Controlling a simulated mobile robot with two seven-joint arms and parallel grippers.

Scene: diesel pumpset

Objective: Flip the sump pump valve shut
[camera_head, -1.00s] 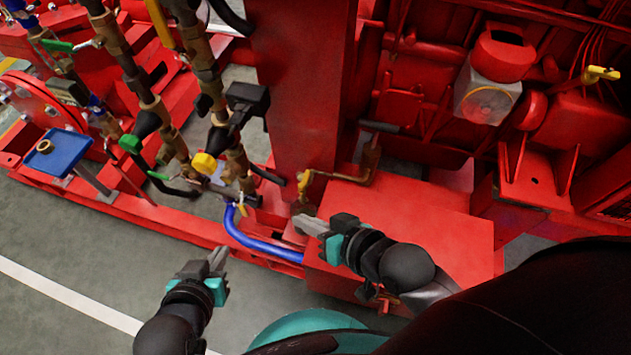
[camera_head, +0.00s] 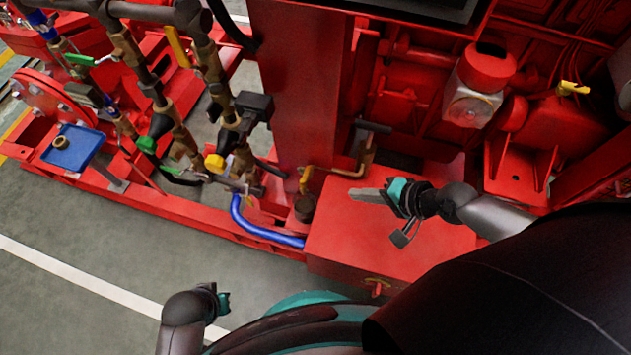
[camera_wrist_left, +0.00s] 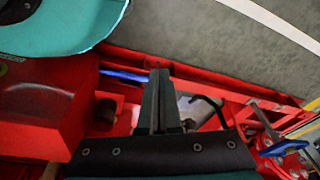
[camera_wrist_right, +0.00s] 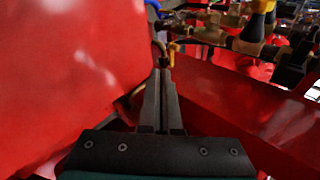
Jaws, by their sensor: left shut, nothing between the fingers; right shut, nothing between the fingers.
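In the right wrist view the fingers (camera_wrist_right: 164,72) are together. My left gripper (camera_wrist_left: 159,72) is shut and empty in the left wrist view; in the head view its fingers are hardly visible at bottom left.
A red box (camera_head: 390,240) lies under my right gripper. A bent pipe with a dark grip (camera_head: 372,127) rises behind it. A blue hose (camera_head: 255,232) runs to the left. The grey floor (camera_head: 110,265) at front left is clear.

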